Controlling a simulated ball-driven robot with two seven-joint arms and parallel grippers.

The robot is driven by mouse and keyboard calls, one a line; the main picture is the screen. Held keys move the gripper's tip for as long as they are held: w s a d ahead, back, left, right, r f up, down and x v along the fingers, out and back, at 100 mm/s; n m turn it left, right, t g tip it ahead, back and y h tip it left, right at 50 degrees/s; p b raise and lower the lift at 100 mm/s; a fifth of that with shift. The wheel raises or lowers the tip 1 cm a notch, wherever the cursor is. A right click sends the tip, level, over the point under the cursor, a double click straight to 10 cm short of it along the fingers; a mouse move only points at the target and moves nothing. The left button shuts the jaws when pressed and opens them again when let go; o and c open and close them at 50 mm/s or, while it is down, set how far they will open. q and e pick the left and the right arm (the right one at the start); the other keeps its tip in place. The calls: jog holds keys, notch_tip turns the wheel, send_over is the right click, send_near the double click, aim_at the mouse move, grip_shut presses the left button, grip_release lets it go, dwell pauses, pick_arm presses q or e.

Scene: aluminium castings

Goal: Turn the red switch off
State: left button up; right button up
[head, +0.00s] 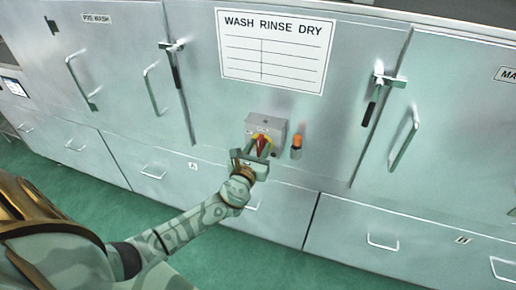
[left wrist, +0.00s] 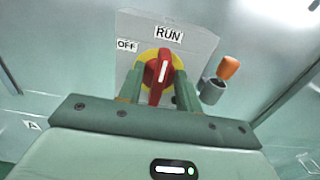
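The red switch (head: 262,143) is a red handle on a yellow disc, on the front of a grey box on the metal cabinet. In the left wrist view the red switch (left wrist: 160,72) has its white line pointing up, slightly right, toward the RUN label (left wrist: 168,34). The OFF label (left wrist: 127,46) is at its upper left. My left gripper (head: 257,153) is at the box, its fingers on either side of the handle. In the left wrist view the left gripper (left wrist: 157,84) looks open, with yellow showing between left finger and handle. My right gripper is out of view.
An orange-topped grey fitting (head: 296,145) sticks out just right of the switch box (head: 280,130). Door latches (head: 174,62) and handles (head: 403,146) protrude from the cabinet. A WASH RINSE DRY sign (head: 275,50) is above. Green floor (head: 110,200) lies clear in front.

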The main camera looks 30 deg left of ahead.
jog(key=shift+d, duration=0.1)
pick_arm(q)
grip_shut()
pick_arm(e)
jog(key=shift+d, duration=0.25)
